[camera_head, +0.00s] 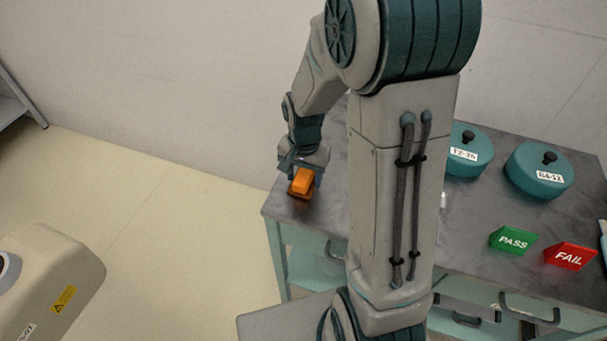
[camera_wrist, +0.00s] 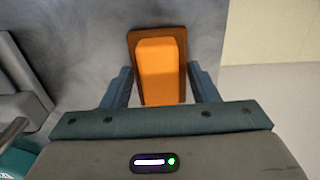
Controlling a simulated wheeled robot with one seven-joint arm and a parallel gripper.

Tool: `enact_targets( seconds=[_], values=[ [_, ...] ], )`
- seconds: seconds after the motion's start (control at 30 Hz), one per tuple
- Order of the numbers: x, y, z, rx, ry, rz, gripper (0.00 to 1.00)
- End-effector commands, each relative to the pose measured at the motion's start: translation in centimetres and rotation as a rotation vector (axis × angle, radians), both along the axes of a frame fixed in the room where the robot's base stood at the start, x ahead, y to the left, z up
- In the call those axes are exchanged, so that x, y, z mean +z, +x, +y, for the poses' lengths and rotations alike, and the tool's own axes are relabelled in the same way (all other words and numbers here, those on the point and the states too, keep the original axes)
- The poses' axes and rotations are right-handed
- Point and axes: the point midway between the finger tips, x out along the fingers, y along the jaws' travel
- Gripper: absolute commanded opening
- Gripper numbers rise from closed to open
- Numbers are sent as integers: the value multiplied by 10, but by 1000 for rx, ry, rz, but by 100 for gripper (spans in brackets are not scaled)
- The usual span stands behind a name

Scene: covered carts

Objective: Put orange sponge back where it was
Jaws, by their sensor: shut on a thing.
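The orange sponge (camera_head: 302,181) is between the fingers of my gripper (camera_head: 304,172), over the left front corner of the dark grey cart top (camera_head: 465,225). My gripper is shut on it. In the wrist view the orange sponge (camera_wrist: 158,70) lies lengthwise between the two teal fingers. A darker brown-orange rectangle shows around its far end and sides; I cannot tell whether it is part of the sponge or a patch beneath it. Whether the sponge touches the cart top is not clear.
Two teal lidded pots (camera_head: 463,152) (camera_head: 540,171) with labels stand at the back right of the cart. A green PASS block (camera_head: 513,240) and a red FAIL block (camera_head: 570,256) sit at the front right. My arm hides the cart's middle.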

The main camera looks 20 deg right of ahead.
Motion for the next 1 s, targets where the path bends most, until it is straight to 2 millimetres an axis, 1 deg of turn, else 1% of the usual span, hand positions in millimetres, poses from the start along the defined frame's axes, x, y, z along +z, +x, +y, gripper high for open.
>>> enact_targets(
  seconds=[0.23,0.37,0.4,0.47,0.73,0.83,0.93,1.0],
  values=[
    [-1,0,0,-1,0,-1,32],
    [-5,0,0,-1,0,0,32],
    [-4,0,0,-1,0,0,59],
    [-4,0,0,-1,0,0,76],
    [-3,0,0,-1,0,0,76],
    [1,0,0,-1,0,-1,76],
    [12,1,0,-1,0,-4,76],
    [26,1,0,-1,-1,-6,76]
  ],
)
